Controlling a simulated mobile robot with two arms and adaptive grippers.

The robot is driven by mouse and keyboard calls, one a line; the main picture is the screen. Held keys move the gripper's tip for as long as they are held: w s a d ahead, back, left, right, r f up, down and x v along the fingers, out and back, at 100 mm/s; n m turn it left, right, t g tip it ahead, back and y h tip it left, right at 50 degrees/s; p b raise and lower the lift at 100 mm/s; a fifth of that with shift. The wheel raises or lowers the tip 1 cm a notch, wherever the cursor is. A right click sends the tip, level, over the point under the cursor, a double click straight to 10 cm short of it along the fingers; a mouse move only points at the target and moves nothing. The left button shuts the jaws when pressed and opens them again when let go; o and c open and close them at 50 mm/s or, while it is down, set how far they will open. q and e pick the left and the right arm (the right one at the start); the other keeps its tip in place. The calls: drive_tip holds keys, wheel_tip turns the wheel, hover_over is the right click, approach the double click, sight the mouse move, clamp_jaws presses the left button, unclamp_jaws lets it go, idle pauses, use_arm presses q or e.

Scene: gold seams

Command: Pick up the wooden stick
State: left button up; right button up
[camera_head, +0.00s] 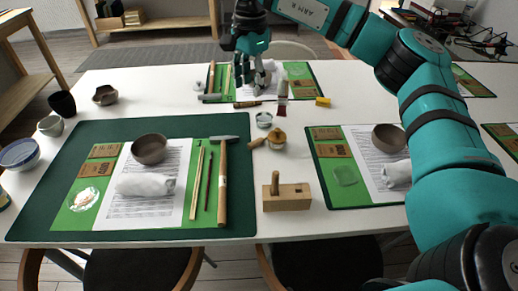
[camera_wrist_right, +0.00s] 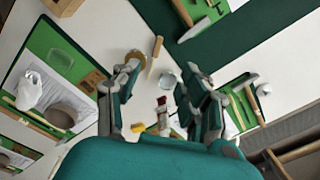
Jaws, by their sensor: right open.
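Thin wooden sticks are in several places. A light wooden stick (camera_head: 197,182) and a darker one (camera_head: 209,181) lie side by side on the near green mat, left of a hammer (camera_head: 222,182). More sticks (camera_head: 228,77) lie on the far green mat. I cannot tell which one the task names. My right gripper (camera_head: 262,82) is over the far mat, to the right of those sticks. In the right wrist view its fingers (camera_wrist_right: 160,72) are spread apart with nothing between them held. My left gripper is not in view.
A small jar (camera_head: 264,120), a tube (camera_head: 282,98) and a yellow block (camera_head: 323,101) stand near the gripper. A wooden block with a peg (camera_head: 287,195) sits at the front edge. A brown bowl (camera_head: 149,148) and cloth (camera_head: 146,185) are on the near mat.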

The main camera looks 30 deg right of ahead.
wheel_tip(320, 180, down, 3)
drive_tip(key=b, duration=0.3)
approach(251, 144)
wheel_tip(251, 144, down, 8)
drive_tip(key=shift+w, duration=0.1)
drive_tip(key=shift+f, duration=0.5)
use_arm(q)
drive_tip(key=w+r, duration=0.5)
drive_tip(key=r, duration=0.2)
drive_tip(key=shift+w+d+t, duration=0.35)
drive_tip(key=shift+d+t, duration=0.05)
use_arm(e)
drive_tip(key=c, duration=0.9)
